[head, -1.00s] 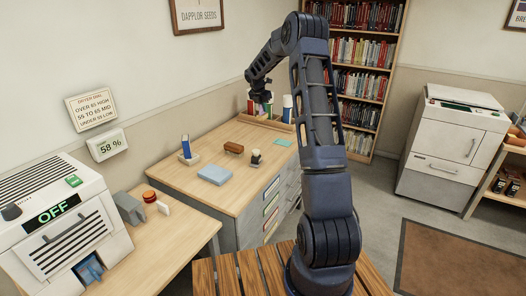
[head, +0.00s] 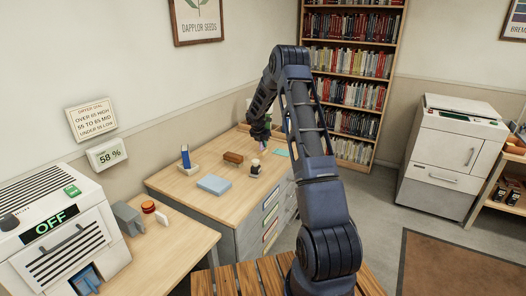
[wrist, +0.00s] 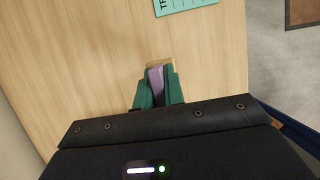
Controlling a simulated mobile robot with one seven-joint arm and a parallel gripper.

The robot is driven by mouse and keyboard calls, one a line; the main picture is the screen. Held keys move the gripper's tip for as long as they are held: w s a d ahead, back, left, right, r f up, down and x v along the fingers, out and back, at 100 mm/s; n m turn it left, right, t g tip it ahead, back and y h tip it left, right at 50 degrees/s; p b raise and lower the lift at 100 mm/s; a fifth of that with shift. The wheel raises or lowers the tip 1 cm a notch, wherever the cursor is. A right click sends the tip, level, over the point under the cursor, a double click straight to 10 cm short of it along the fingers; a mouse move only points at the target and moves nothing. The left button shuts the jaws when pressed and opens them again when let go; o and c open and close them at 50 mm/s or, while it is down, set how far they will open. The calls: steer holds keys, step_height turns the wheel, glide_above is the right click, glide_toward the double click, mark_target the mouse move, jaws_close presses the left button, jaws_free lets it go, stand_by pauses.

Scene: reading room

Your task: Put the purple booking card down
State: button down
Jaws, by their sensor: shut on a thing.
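My gripper (head: 261,140) is low over the far right part of the wooden cabinet top (head: 190,205). In the wrist view, its green fingers (wrist: 158,90) are shut on the purple booking card (wrist: 156,80). The card is seen nearly edge-on between the fingers, with a tan strip at its far end. Whether its lower edge touches the wood cannot be told. In the head view, the card is mostly hidden by the gripper.
A teal card (head: 281,152) lies to the right of my gripper and shows at the wrist view's top (wrist: 186,4). A small black-and-white object (head: 255,167), a brown block (head: 233,158), a light blue pad (head: 214,184) and a holder with a blue item (head: 186,158) stand nearer.

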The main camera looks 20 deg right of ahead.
mark_target(263, 149)
steer(key=shift+f, duration=2.05)
steer(key=shift+f, duration=0.15)
steer(key=c, duration=1.5)
jaws_free()
